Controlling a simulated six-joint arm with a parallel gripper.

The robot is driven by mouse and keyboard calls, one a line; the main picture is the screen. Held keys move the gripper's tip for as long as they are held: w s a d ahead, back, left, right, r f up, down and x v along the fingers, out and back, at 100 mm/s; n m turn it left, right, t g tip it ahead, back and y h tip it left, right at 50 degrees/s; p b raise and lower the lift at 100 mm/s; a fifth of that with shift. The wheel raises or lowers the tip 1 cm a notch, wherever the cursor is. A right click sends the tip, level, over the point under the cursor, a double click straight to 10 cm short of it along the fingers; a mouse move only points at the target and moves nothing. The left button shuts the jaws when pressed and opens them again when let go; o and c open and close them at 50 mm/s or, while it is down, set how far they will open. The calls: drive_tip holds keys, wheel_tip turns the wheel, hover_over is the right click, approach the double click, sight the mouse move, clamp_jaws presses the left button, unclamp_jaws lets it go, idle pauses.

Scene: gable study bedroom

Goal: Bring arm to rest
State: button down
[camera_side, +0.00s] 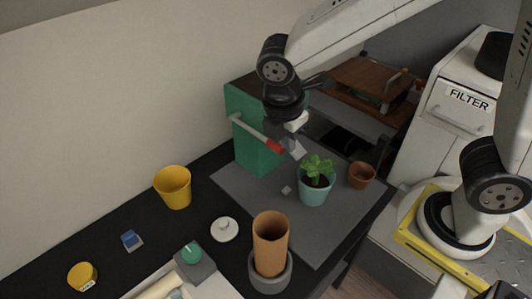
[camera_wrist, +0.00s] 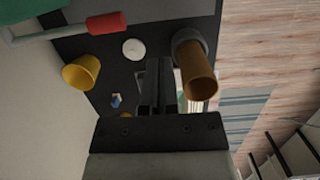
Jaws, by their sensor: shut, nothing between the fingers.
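My gripper (camera_side: 297,151) hangs at the end of my arm over the grey mat (camera_side: 238,188), in front of the green box (camera_side: 245,155). In the wrist view its two dark fingers (camera_wrist: 158,65) are together with nothing between them. A grey rod with a red end (camera_side: 275,146) sticks out from the green box, and the red end shows close to my gripper. In the wrist view the red end (camera_wrist: 105,22) is apart from the fingers, up and left of them. Whether my gripper touches the rod cannot be told from the side view.
A teal pot with a leafy plant (camera_side: 314,190) and a small brown pot (camera_side: 361,175) stand right of my gripper. A tall orange-brown cylinder (camera_side: 270,244) stands in a grey holder in front. A yellow cup (camera_side: 173,187) and white lid-like disc (camera_side: 224,230) are left.

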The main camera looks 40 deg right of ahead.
drive_tip(key=s+d+f+m+t+y, duration=0.1)
drive_tip(key=d+f+m, duration=0.2)
drive_tip(key=m, duration=0.6)
drive_tip(key=s+d+f+m+t+y, duration=0.1)
drive_tip(key=d+f+m, duration=0.3)
drive_tip(key=d+m, duration=0.4)
drive_tip(key=shift+s+d+m+t, duration=0.2)
drive_tip(key=shift+s+m+t, duration=0.1)
drive_tip(key=shift+s+m, duration=0.2)
